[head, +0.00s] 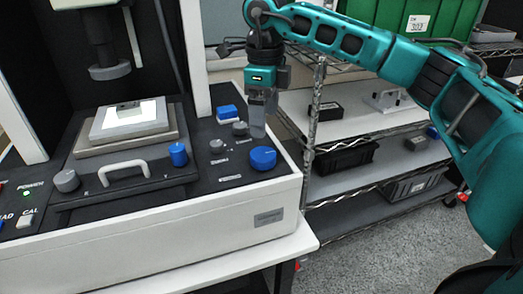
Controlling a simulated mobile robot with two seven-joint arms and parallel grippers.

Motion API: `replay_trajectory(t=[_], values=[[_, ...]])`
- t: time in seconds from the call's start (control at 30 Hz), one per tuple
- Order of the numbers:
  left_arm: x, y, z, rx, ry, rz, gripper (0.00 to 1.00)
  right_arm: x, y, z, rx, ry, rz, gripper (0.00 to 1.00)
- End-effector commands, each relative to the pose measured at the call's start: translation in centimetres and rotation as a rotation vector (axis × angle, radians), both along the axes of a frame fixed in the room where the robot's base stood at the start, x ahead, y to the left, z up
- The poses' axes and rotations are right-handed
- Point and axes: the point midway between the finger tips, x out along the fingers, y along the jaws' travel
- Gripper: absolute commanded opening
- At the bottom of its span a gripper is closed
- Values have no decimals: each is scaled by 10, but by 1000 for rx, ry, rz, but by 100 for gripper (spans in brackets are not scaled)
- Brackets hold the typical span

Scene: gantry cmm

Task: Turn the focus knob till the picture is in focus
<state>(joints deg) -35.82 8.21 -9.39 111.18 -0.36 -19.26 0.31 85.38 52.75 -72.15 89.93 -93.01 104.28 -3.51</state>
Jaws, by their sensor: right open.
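A measuring machine (150,228) with a black control deck stands at the left. A large blue knob (263,158) sits near the deck's right front corner. Smaller grey knobs (217,146) (240,129) are left of it, and another blue knob (178,154) is by the stage. The labels are too small to read, so I cannot tell which is the focus knob. My right gripper (257,132) points down just behind the large blue knob in the picture, open and empty, apart from it as far as I can see. My left gripper is out of view. No focus picture shows.
A lit stage (129,118) with a small part lies under the lens column (109,70). A white handle (124,170) is in front. A wire shelf rack (375,122) with black bins (345,158) stands at the right. Grey floor (370,250) is open at the lower right.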

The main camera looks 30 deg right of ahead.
Motion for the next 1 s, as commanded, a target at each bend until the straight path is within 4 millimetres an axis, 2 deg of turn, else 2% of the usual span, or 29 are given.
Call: replay_trajectory(t=[0.03, 0.2, 0.33, 0.5, 0.9, 1.0], values=[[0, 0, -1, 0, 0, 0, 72, -1, 0, -12, -2, 4, -1, 88], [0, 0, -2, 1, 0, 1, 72, -1, 0, -49, 0, 4, 0, 88], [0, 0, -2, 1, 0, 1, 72, -1, 0, -72, 1, 2, 0, 88], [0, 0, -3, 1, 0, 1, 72, 0, 0, -91, 2, 1, 0, 88], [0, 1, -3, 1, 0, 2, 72, 0, 1, -98, 2, -1, 0, 88], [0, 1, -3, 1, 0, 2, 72, 0, 1, -98, 3, 0, 0, 78]])
